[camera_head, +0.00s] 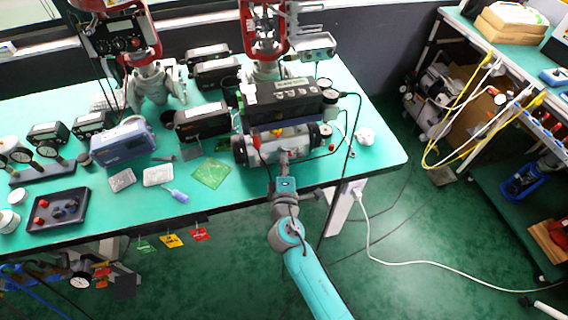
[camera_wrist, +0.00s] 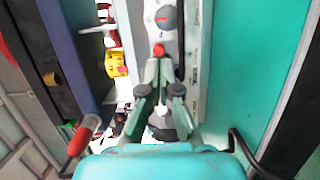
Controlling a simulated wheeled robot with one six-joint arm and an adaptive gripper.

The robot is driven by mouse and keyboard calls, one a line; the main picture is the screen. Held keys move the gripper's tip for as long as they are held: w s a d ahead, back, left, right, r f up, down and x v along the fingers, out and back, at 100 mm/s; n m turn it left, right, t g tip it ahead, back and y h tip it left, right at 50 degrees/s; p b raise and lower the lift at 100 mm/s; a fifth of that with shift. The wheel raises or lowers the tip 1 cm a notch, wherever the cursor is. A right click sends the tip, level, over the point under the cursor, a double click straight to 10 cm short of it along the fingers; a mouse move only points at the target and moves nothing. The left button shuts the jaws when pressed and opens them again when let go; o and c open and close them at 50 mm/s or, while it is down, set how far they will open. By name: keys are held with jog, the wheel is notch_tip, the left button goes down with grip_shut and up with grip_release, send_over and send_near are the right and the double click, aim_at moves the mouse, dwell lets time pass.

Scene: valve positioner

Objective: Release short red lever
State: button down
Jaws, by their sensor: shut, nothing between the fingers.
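My gripper (camera_wrist: 160,66) is shut, with its two fingers together and pointing up the wrist view. A small red tip (camera_wrist: 159,49), which looks like the short red lever, shows just past the fingertips on a pale panel. I cannot tell whether the fingers touch it. A round dial with a red mark (camera_wrist: 165,16) sits above it on the same panel. In the head view my gripper (camera_head: 284,160) is at the front of the valve positioner (camera_head: 275,147), where the lever itself is hidden or too small to make out.
A longer red handle (camera_wrist: 85,135) and a yellow part (camera_wrist: 116,64) lie left of my gripper in the wrist view. A black box with a display (camera_head: 285,105) stands behind the positioner. The green bench (camera_head: 225,198) carries several other devices. A black cable hangs to the right.

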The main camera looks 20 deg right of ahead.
jog(key=shift+d+n+t, duration=0.2)
jog(key=shift+n+t, duration=0.1)
jog(key=shift+n, duration=1)
jog(key=shift+d+n+t, duration=0.1)
jog(key=shift+n+t, duration=0.2)
jog(key=shift+n, duration=0.5)
jog(key=n, duration=0.3)
jog(key=n+t+y, duration=0.1)
jog(key=n, duration=0.1)
jog(key=shift+d+r, duration=0.25)
jog(key=shift+r, duration=0.05)
jog(key=shift+s, duration=0.1)
